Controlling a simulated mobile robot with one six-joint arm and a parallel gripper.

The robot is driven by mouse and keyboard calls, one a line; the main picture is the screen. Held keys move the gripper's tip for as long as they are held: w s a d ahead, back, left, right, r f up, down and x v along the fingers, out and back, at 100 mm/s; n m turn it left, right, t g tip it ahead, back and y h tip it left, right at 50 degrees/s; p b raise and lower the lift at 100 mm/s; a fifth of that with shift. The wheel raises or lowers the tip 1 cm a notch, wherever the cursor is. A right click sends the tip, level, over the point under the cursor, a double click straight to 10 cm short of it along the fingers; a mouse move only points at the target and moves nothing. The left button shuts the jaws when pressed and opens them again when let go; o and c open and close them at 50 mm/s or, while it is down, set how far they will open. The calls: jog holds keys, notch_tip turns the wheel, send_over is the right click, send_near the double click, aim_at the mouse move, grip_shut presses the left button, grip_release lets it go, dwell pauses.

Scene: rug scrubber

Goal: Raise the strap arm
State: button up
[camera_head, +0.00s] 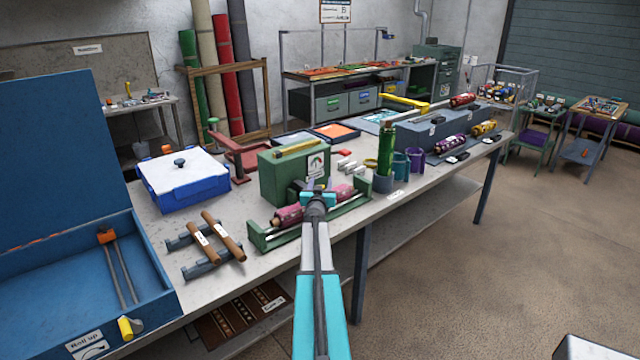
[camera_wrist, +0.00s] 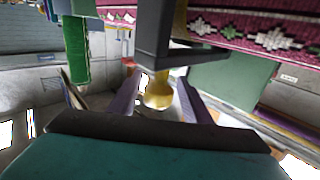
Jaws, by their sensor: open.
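A dark grey arm (camera_wrist: 153,30) with a yellow rounded knob (camera_wrist: 158,95) at its end hangs in front of the wrist camera. It looks like the strap arm, but I cannot be sure. My gripper (camera_wrist: 160,103) is open, with one finger on each side of the knob. I cannot tell whether either finger touches it. In the head view my gripper (camera_head: 312,196) is at the green roller stand (camera_head: 268,238), among its pink patterned rolls (camera_head: 288,215). My own arm hides part of the stand and the knob there. A pink patterned roll (camera_wrist: 250,27) crosses the top right of the wrist view.
The green gauge box (camera_head: 283,175) stands close behind my gripper. Two brown rods (camera_head: 222,237) on a rack lie to the left, near a blue lidded box (camera_head: 187,190). Coloured cups (camera_head: 415,160) and a long blue-grey machine (camera_head: 432,128) stand to the right.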

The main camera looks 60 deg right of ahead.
jog(key=shift+w+d, duration=0.1)
jog(key=shift+d, duration=0.15)
